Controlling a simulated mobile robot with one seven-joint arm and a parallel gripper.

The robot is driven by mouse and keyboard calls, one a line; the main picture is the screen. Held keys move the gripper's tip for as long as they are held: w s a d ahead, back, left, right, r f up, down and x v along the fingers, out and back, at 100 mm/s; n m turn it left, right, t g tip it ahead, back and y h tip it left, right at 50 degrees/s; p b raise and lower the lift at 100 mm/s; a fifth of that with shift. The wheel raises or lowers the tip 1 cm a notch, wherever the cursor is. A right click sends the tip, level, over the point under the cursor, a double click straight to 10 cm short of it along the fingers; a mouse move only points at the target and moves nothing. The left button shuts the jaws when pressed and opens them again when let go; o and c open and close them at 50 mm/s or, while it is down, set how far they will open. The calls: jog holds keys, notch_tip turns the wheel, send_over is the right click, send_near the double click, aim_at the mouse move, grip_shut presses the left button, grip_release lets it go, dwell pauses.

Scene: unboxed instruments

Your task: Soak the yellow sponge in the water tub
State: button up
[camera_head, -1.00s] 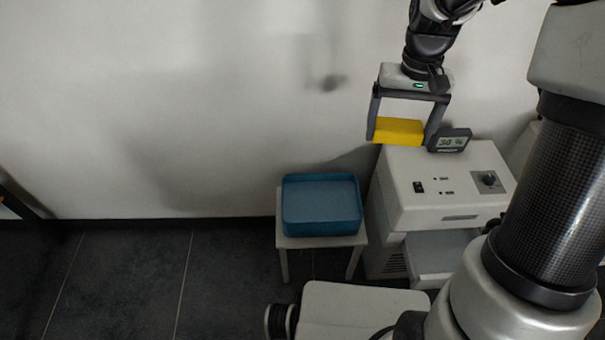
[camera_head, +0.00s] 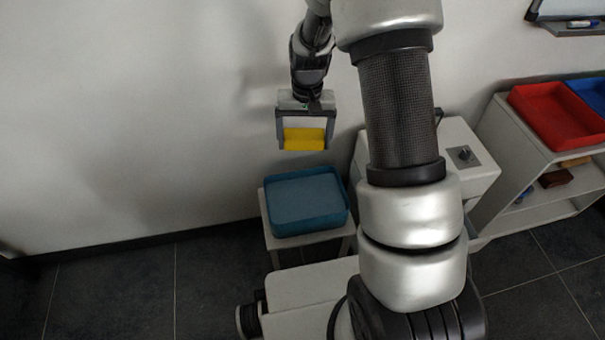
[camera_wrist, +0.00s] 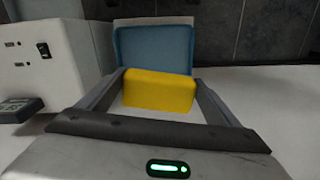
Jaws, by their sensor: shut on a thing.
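The yellow sponge (camera_head: 304,139) is held between the fingertips of my gripper (camera_head: 303,142), in the air above and behind the blue water tub (camera_head: 349,208) in the head view. My gripper is shut on the sponge. In the wrist view the sponge (camera_wrist: 158,92) sits between both fingers, and the tub (camera_wrist: 122,48) shows just beyond it, partly covered by it. The sponge is apart from the tub. The tub stands on a small white stool (camera_head: 322,238) and its inside looks pale blue and flat.
A white instrument box (camera_head: 468,140) stands right of the tub, partly hidden behind my arm. A small dark display (camera_wrist: 20,108) shows at the left of the wrist view. A shelf (camera_head: 490,120) with a red tray (camera_head: 560,115) and a blue tray (camera_head: 592,92) stands at the right.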

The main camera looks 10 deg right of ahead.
jog(key=m, duration=0.2)
send_over(305, 212)
notch_tip(305, 212, down, 16)
jog(key=shift+s+f+b, duration=0.1)
jog(key=shift+f+b, duration=4.2)
jog(key=shift+f, duration=4.75)
jog(key=shift+r, duration=0.15)
notch_tip(305, 212, up, 12)
jog(key=p, duration=0.7)
jog(key=shift+a, duration=0.1)
